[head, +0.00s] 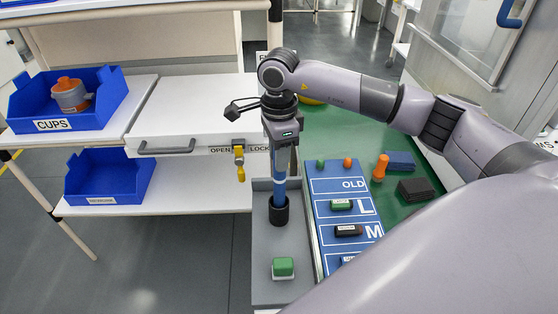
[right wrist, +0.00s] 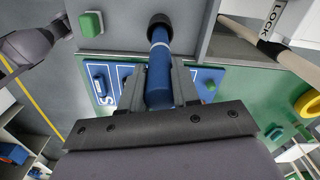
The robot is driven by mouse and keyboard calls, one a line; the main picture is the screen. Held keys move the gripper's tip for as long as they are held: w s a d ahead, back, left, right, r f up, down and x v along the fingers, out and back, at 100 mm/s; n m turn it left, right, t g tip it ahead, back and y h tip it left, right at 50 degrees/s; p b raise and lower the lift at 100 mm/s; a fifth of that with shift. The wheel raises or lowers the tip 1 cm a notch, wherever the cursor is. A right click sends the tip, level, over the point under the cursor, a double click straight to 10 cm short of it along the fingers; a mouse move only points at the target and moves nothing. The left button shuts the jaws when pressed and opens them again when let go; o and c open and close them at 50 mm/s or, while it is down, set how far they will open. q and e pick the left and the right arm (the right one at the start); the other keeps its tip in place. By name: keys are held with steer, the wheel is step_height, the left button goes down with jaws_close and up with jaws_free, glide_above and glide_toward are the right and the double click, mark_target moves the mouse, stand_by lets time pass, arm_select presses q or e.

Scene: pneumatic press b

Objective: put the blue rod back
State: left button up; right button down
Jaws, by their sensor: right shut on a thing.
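The blue rod (head: 279,190) stands upright in the head view, with its lower end at a black round socket (head: 279,212) on a grey panel. How deep it sits in the socket cannot be told. My right gripper (head: 284,150) is above, pointing down, shut on the rod's upper part. In the right wrist view the rod (right wrist: 158,78) lies between the two fingers of my right gripper (right wrist: 160,85), and its far end meets the black socket (right wrist: 159,22). My left gripper is not in view.
A green button block (head: 283,267) is on the grey panel in front of the socket. A blue board (head: 350,218) with small labelled pieces lies to the right. A yellow-handled valve (head: 239,160) is close on the left, by a white drawer (head: 190,133). A blue CUPS bin (head: 110,93) stands farther left.

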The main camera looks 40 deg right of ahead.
step_height(320, 180, down, 2)
steer(key=shift+f, duration=0.15)
steer(key=c, duration=0.8)
jaws_free()
step_height(320, 180, up, 7)
steer(key=shift+a+f+b, duration=0.1)
steer(key=shift+a+b, duration=0.05)
steer(key=shift+b, duration=0.35)
